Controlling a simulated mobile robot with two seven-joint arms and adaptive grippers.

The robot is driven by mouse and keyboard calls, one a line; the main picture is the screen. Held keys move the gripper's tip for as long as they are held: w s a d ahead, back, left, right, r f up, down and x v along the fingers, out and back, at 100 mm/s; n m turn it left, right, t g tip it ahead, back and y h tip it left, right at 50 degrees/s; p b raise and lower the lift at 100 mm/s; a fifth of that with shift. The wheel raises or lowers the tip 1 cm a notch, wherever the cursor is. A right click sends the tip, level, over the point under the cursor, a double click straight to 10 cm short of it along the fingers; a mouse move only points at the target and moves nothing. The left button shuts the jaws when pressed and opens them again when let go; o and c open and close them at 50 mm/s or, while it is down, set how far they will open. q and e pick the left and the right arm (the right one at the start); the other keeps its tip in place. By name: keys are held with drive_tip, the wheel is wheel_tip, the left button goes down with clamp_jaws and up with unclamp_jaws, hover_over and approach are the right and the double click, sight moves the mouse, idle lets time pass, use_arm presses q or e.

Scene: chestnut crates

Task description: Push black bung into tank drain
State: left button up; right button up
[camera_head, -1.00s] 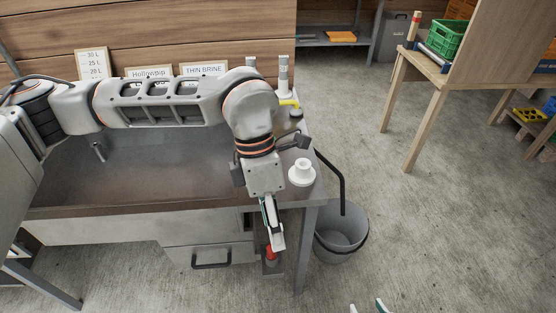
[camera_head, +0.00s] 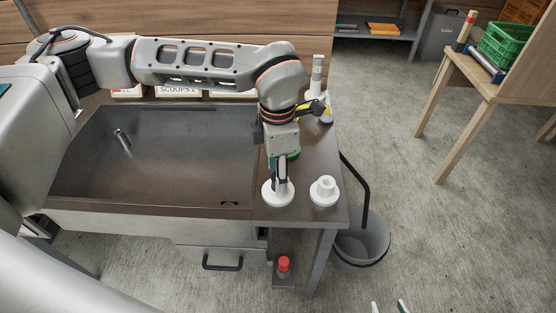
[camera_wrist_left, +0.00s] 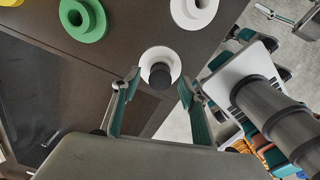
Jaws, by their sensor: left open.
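The black bung (camera_wrist_left: 160,77) stands upright on a white round flanged piece (camera_wrist_left: 175,57) in the left wrist view. In the head view my left gripper (camera_head: 281,187) hides the bung; the white piece (camera_head: 270,197) shows beneath it near the counter's front edge. My left gripper is open, its two fingers (camera_wrist_left: 158,88) spread to either side of the bung's line in the wrist view; contact cannot be told.
A second white flanged piece (camera_head: 325,191) stands just right of the left gripper. A green one (camera_wrist_left: 83,20) and a yellow one (camera_wrist_left: 10,3) are farther back. A bucket (camera_head: 361,240) stands beside the counter.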

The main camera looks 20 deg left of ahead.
use_arm(q)
drive_tip(key=shift+f, duration=0.75)
clamp_jaws()
drive_tip(key=shift+r+p, duration=0.45)
drive_tip(key=shift+r, duration=0.2)
